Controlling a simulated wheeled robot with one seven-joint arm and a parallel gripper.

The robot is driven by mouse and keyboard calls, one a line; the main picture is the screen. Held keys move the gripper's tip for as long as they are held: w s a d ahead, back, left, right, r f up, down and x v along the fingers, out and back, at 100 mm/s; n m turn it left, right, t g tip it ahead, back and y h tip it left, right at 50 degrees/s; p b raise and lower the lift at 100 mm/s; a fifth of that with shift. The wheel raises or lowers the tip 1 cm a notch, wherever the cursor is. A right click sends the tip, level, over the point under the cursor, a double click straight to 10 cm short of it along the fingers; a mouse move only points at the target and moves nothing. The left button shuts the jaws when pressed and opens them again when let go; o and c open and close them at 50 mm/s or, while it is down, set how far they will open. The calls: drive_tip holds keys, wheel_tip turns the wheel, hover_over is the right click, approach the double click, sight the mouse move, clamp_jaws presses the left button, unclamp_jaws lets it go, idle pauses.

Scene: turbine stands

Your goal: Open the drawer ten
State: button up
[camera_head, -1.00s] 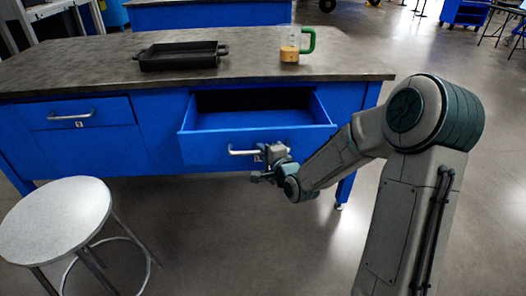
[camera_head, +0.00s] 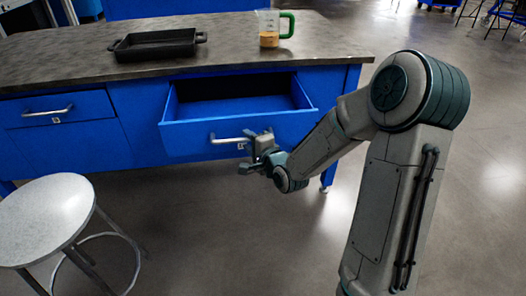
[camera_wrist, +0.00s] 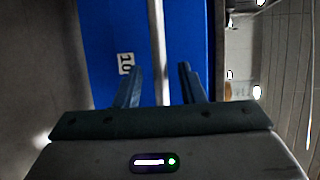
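The blue drawer (camera_head: 185,138) is pulled open under the dark worktop, with its empty inside showing. Its silver handle (camera_head: 228,139) runs across the front. In the wrist view, the blue front (camera_wrist: 100,40) carries a label marked 10 (camera_wrist: 126,63), and the handle (camera_wrist: 156,45) shows as an upright bar. My gripper (camera_head: 250,153) is at the right end of the handle. In the wrist view, my gripper (camera_wrist: 161,80) has its fingers apart, with the bar seen between them and gaps on both sides. Whether either finger touches the bar is not clear.
A black tray (camera_head: 155,45) and a measuring jug with a green handle (camera_head: 270,30) stand on the worktop (camera_head: 220,55). A closed drawer (camera_head: 85,105) is at left. A round stool (camera_head: 45,215) stands in front at left. Floor right of the table is open.

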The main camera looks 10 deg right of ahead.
drive_tip(key=b+v, duration=1)
drive_tip(key=v, duration=0.1)
drive_tip(key=shift+s+d, duration=0.15)
drive_tip(key=shift+s, duration=0.1)
idle(0.3)
drive_tip(key=shift+r, duration=0.1)
drive_tip(key=s+d+r+n+g+h+p, duration=0.2)
drive_tip(key=d+r+n+h+p, duration=0.15)
drive_tip(key=r+p, duration=0.4)
drive_tip(key=s+d+r+n+g+h+p, duration=0.2)
drive_tip(key=d+r+h+p, duration=0.3)
drive_tip(key=p, duration=0.4)
drive_tip(key=s+a+r+n+g+y+p, duration=0.2)
drive_tip(key=s+a+r+n+g+p, duration=0.2)
drive_tip(key=s+r+n+g+p, duration=0.4)
drive_tip(key=s+r+p, duration=0.5)
drive_tip(key=s+p, duration=0.2)
drive_tip(key=s, duration=0.1)
drive_tip(key=shift+a+r, duration=0.2)
drive_tip(key=shift+a, duration=0.05)
